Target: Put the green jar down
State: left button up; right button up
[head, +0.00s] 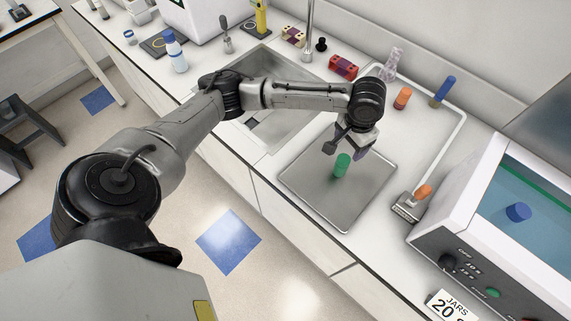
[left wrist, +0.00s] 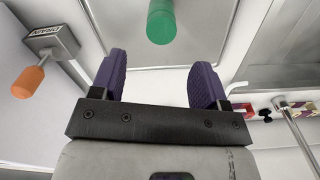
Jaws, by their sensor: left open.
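The green jar (head: 342,165) stands on the grey metal tray area (head: 318,200) beside the sink. My left gripper (head: 352,148) is just above and behind it in the head view. In the left wrist view the green jar (left wrist: 161,22) lies beyond the two purple fingertips (left wrist: 158,78), which are spread wide with nothing between them. The jar is apart from the fingers. My right gripper is not in view.
A water bath (head: 518,212) with a blue lid or jar stands at the right. An orange-handled drain lever (head: 423,192) is right of the tray. The sink (head: 265,125) with its tap lies left. Orange (head: 402,98) and blue (head: 443,92) jars stand behind.

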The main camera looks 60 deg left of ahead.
pick_arm(q)
jog(key=s+d+f+m+h, duration=0.1)
jog(key=s+d+f, duration=0.2)
jog(key=d, duration=0.1)
jog(key=s+d+f+m+t, duration=0.1)
jog(key=s+d+f+m, duration=0.1)
jog(key=s+d+f, duration=0.2)
jog(key=s+d+f+m+t+h, duration=0.1)
jog(key=s+d+f, duration=0.3)
jog(key=d, duration=0.1)
jog(key=shift+d+h, duration=0.2)
jog(key=shift+h, duration=0.1)
jog(key=s+a+f+y, duration=0.1)
jog(key=s+a, duration=0.1)
jog(key=s, duration=0.6)
jog(key=s+a+f+n+t+y, duration=0.1)
jog(key=s+a+f, duration=0.1)
jog(key=s, duration=0.6)
jog(key=shift+s+a+t, duration=0.3)
jog(key=shift+r, duration=0.1)
notch_tip(320, 180, up, 24)
jog(key=p, duration=2.4)
